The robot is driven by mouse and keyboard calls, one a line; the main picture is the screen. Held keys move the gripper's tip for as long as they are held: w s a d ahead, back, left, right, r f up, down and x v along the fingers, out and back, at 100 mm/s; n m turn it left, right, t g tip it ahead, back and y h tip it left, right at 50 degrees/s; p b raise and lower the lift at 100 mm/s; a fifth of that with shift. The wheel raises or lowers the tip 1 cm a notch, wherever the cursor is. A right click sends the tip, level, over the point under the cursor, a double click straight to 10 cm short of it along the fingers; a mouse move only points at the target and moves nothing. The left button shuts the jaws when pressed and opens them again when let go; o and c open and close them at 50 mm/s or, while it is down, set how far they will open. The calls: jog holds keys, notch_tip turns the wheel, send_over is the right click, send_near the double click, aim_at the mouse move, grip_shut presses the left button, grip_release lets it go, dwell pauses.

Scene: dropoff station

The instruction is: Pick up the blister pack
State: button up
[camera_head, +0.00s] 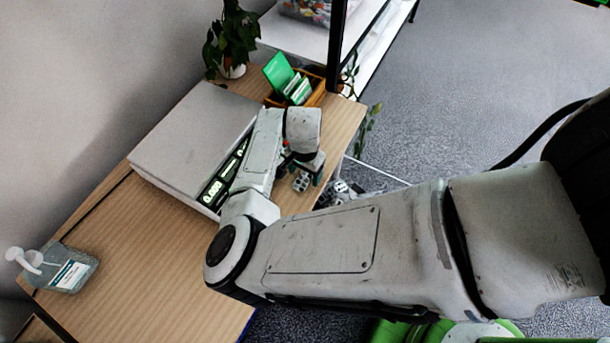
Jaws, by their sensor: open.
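A small silvery piece with dark round spots, which looks like the blister pack (301,182), lies on the wooden table (105,255) near its right edge. My gripper (304,172) is at the end of my arm, right above and beside this piece. The jaws are open and point down, with one dark fingertip showing on the right. The wrist hides part of the jaws, and I cannot tell whether the piece is between them or touching them.
A scale (185,140) with a lit display stands left of my gripper. Behind are a potted plant (230,40) and a wooden card holder (312,92). More silvery items (340,192) lie beyond the table's right edge.

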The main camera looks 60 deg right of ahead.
jog(key=shift+f, duration=0.55)
jog(key=c, duration=1.2)
